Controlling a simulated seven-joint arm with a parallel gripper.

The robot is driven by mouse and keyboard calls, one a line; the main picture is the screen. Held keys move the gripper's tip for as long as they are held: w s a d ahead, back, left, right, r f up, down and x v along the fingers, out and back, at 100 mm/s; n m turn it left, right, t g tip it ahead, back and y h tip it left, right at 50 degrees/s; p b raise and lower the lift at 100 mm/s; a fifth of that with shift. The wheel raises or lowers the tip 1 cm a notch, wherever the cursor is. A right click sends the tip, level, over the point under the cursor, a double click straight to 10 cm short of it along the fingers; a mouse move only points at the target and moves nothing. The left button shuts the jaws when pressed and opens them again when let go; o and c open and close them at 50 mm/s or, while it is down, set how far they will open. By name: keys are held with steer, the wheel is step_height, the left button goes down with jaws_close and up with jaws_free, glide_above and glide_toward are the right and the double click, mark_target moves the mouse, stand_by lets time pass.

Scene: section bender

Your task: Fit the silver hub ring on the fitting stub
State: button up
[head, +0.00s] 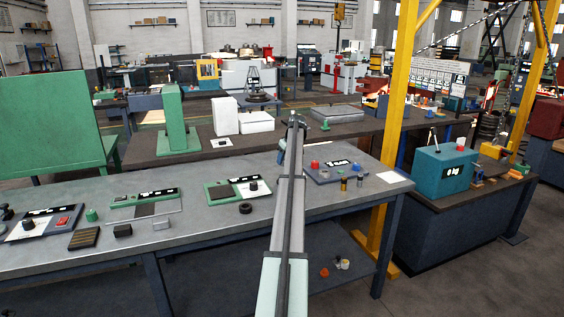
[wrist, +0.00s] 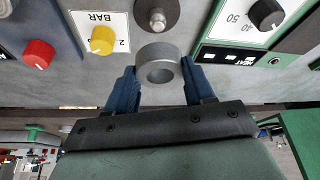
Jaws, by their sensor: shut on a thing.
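The silver hub ring (wrist: 168,72) is between the two blue fingers of my gripper (wrist: 157,78) in the wrist view. The fingers are shut on its sides, and its round bore faces the camera. The fitting stub (wrist: 156,19) is a short, pale, round-tipped post on a dark round base, just above the ring in the picture. The stub's tip is outside the bore, and the ring is not around it. In the head view my arm hides the ring and stub; only a bit of my blue gripper (head: 282,157) shows beside it.
In the wrist view, a panel with a yellow knob (wrist: 102,40) and red knob (wrist: 38,54) lies left of the stub. A green-edged panel with a black knob (wrist: 266,14) lies right.

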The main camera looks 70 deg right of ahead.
steer(key=shift+a+n, duration=0.1)
steer(key=shift+n, duration=0.5)
steer(key=shift+f, duration=0.15)
steer(key=shift+f, duration=2.1)
steer(key=shift+f, duration=2.05)
stand_by(1.3)
steer(key=o, duration=1.5)
steer(key=shift+c, duration=0.2)
steer(key=v, duration=1.3)
steer(key=shift+s+r, duration=0.2)
steer(key=shift+r, duration=0.2)
